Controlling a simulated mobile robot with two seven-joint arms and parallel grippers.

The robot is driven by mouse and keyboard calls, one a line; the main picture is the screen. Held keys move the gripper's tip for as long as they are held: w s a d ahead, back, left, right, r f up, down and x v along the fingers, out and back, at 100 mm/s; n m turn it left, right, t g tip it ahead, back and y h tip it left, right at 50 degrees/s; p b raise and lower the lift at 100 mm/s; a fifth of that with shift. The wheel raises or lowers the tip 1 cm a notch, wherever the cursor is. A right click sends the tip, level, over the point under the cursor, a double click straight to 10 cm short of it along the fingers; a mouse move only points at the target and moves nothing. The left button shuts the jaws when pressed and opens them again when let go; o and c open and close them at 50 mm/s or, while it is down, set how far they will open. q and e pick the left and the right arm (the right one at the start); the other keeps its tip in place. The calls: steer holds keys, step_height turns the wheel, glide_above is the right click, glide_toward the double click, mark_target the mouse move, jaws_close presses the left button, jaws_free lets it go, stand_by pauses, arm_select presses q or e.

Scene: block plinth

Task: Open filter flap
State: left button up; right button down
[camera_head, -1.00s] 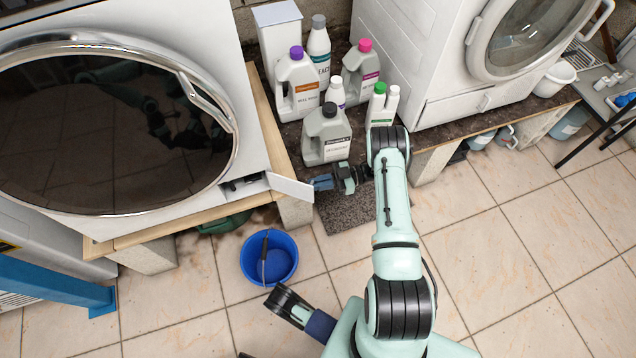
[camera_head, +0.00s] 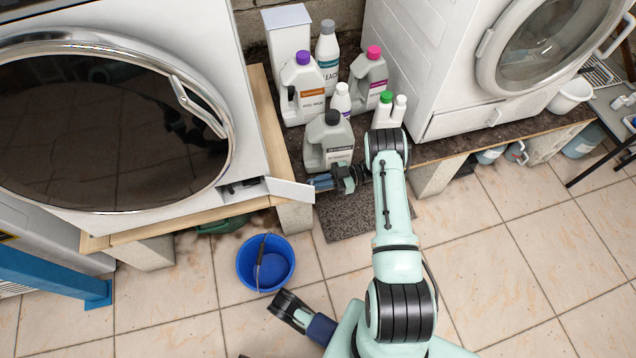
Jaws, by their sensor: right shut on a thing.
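The filter flap (camera_head: 289,189) is a small white panel at the lower right corner of the left washing machine (camera_head: 244,120). It stands swung out to the right, with the dark filter recess (camera_head: 243,186) showing beside it. My right gripper (camera_head: 316,183) is at the flap's free outer end, with its bluish fingers shut on it. The exact finger contact is small and hard to make out.
Several detergent bottles (camera_head: 330,140) stand on the plinth just behind my right gripper. A blue bucket (camera_head: 266,284) is on the tiled floor below the flap. A dark mat (camera_head: 355,217) lies under my right arm. A second machine (camera_head: 430,60) stands to the right.

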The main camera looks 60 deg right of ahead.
steer(key=shift+w+r, duration=0.25)
steer(key=shift+w, duration=0.25)
steer(key=c, duration=1.3)
jaws_free()
steer(key=shift+o, duration=0.5)
steer(key=shift+w+f, duration=0.1)
steer(key=shift+s+d, duration=0.1)
steer(key=shift+s, duration=0.1)
steer(key=v, duration=1.3)
steer(key=shift+s, duration=0.1)
